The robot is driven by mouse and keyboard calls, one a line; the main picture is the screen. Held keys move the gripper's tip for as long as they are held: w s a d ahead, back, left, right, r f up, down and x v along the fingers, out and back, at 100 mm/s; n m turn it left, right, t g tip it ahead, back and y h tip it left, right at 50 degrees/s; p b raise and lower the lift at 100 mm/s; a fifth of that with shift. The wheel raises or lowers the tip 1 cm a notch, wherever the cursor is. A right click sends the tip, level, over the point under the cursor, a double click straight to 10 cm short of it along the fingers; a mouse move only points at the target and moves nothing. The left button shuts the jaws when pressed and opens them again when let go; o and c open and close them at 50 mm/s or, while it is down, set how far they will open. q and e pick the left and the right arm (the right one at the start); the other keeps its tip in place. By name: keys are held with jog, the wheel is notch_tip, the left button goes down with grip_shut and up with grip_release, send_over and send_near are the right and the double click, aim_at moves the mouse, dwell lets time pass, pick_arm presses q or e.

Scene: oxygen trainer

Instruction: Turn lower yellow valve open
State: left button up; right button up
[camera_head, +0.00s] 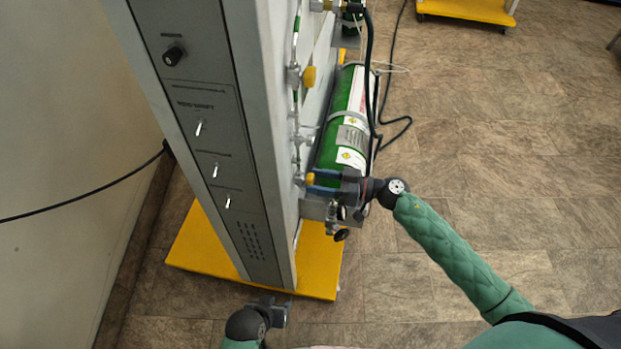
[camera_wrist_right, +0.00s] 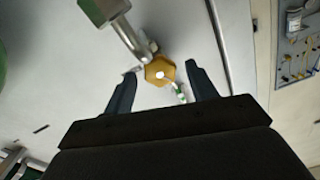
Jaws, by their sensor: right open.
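The lower yellow valve (camera_head: 310,179) is a small knob on the side of the trainer panel, beside the green gas cylinder (camera_head: 341,115). In the right wrist view the yellow knob (camera_wrist_right: 160,70) is six-sided with a pale centre. My right gripper (camera_head: 312,181) is at this valve. Its two fingers (camera_wrist_right: 161,72) stand apart, one on each side of the knob, with visible gaps between. The upper yellow valve (camera_head: 309,77) sits higher on the same side. My left gripper (camera_head: 277,308) is low, in front of the yellow base; its finger opening is unclear.
The tall grey trainer panel (camera_head: 190,85) stands on a yellow base (camera_head: 190,245). Metal pipes and fittings run along its side near the valves. A black hose (camera_head: 368,60) hangs by the cylinder. The tiled floor (camera_head: 500,150) on the right is clear.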

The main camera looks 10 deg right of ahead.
pick_arm(q)
jog(key=shift+s+r, duration=0.1)
jog(key=shift+r, duration=0.3)
pick_arm(e)
jog(key=shift+x, duration=1.25)
jog(key=c, duration=1)
jog(key=shift+r, duration=0.1)
jog(key=n+p, duration=0.3)
jog(key=shift+p, duration=0.35)
pick_arm(q)
jog(key=s+a+r+g, duration=0.1)
jog(key=r, duration=0.6)
jog(key=s+a+r+p, duration=0.1)
jog(key=a+r, duration=0.1)
jog(key=r, duration=0.5)
jog(key=shift+a+r+g+y, duration=0.25)
jog(key=shift+r+g+y, duration=0.1)
jog(key=shift+g+y, duration=0.05)
pick_arm(e)
jog(key=shift+n, duration=1.3)
jog(key=o, duration=1)
